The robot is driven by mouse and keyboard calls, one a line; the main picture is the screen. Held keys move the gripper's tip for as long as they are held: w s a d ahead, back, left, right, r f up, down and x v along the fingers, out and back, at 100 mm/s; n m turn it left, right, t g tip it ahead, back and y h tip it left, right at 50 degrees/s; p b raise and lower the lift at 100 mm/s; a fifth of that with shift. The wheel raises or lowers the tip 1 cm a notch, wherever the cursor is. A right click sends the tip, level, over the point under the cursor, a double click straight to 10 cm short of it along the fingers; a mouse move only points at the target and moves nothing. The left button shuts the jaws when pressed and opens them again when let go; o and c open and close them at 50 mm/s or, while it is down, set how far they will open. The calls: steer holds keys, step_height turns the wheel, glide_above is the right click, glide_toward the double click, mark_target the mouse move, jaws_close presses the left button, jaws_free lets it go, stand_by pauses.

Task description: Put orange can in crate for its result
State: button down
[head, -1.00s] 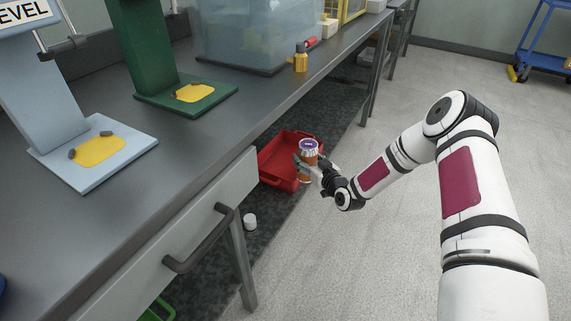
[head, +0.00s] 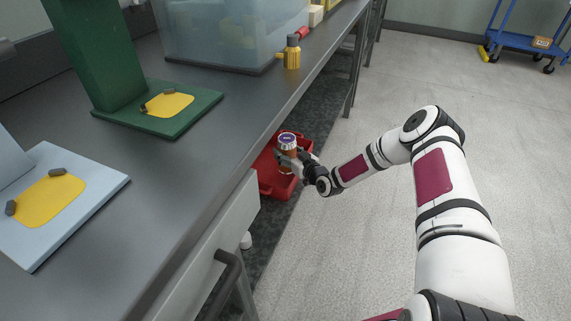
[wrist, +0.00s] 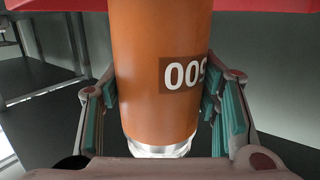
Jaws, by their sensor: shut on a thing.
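The orange can (head: 288,157) has a purple and silver top and is held upright in my gripper (head: 291,160). In the wrist view the can (wrist: 155,75) fills the middle, showing part of a number label, with the gripper's fingers pressed on both sides. A red crate (head: 273,187) is on the dark floor mat beside the bench. In the head view the can overlaps the crate; its height above it is hard to tell. A red edge, likely the crate's (wrist: 265,4), crosses the top of the wrist view. The crate's inside is partly hidden by can and gripper.
The grey bench (head: 200,170) runs along the left, its edge close to the crate.

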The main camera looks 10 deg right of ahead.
steer(key=shift+f+b, duration=0.8)
steer(key=shift+f, duration=1.25)
steer(key=shift+f, duration=0.1)
steer(key=c, duration=0.6)
jaws_free()
steer(key=shift+f, duration=0.1)
